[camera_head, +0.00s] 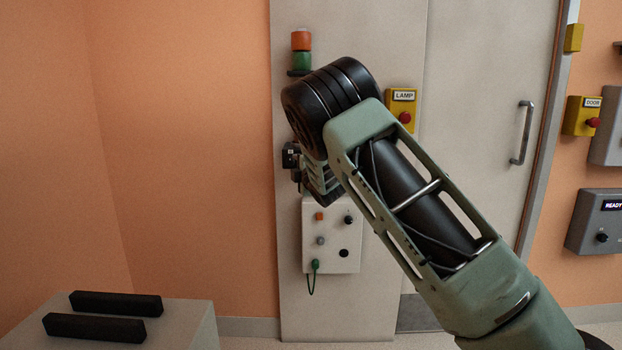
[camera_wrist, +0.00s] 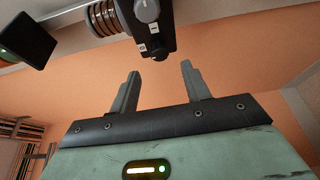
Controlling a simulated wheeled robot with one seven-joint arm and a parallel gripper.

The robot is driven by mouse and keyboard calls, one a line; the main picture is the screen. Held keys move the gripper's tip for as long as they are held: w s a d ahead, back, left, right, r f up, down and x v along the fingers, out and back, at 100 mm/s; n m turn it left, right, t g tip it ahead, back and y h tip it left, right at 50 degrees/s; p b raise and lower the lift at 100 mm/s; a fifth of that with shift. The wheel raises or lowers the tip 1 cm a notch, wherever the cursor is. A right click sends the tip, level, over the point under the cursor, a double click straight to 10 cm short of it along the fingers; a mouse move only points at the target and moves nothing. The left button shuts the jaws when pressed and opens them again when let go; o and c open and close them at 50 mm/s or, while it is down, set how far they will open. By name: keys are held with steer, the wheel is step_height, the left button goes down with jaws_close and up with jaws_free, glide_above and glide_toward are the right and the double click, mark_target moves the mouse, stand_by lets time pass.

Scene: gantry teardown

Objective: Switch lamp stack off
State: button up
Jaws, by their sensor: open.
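The lamp stack (camera_head: 301,50), an orange segment over a green one, stands on a dark bracket high on the pale panel. I cannot tell whether it is lit. A yellow box labelled LAMP (camera_head: 403,107) with a red button is right of it, just past my arm. My arm covers the panel between them. In the wrist view my gripper (camera_wrist: 160,82) is open and empty, its fingers apart. A black device with a grey knob (camera_wrist: 148,12) and small white labels is beyond the fingertips, apparently not touched. In the head view the fingers are hidden.
A white control box (camera_head: 331,255) with several knobs and a green cable hangs below my wrist. A yellow DOOR box (camera_head: 581,115) and a grey READY panel (camera_head: 597,220) are at the right. Black bars (camera_head: 95,328) lie on a pale block at the lower left.

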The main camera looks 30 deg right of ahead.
steer(key=v, duration=1.1)
